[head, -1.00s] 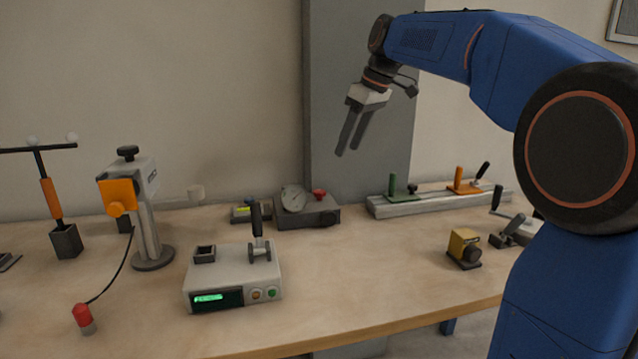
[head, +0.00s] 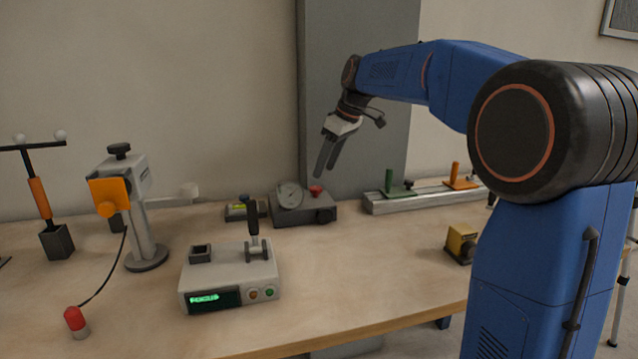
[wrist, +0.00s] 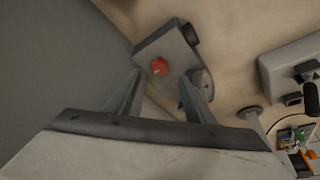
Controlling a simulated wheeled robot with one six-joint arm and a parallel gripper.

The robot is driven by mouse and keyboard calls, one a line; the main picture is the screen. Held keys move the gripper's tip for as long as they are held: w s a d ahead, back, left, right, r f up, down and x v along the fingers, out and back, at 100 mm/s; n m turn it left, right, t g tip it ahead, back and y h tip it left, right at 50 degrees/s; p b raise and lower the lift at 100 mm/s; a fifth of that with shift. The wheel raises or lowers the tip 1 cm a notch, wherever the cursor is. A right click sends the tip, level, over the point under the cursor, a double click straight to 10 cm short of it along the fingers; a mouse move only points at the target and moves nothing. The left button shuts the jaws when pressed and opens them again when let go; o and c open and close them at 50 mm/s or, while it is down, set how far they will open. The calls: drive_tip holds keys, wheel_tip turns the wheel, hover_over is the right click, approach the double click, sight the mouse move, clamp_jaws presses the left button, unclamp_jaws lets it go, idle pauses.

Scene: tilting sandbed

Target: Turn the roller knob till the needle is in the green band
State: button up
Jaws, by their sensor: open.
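A dark grey box (head: 290,216) stands at the back of the table. A tilted round dial (head: 290,196) sits on its left, a red knob (head: 316,190) on top and a black knob (head: 325,215) on its front. The dial's needle and any green band are too small to make out. My gripper (head: 324,173) is open and empty in the air above the box. In the wrist view the red knob (wrist: 160,67) shows between my fingers, the black knob (wrist: 190,33) beyond them, and the dial (wrist: 203,82) edge-on beside the right finger.
A light grey device (head: 230,280) with a green display and upright black lever stands in front. An orange-headed stand (head: 143,235) is at left. A rail (head: 410,203) with green and orange clamps lies at right, with a yellow block (head: 460,243) nearer.

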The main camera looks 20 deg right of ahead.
sight(317, 187)
drive_tip(key=x, duration=0.6)
drive_tip(key=shift+a+f, duration=0.1)
drive_tip(key=shift+f, duration=0.15)
drive_tip(key=shift+c, duration=0.3)
drive_tip(key=c, duration=1)
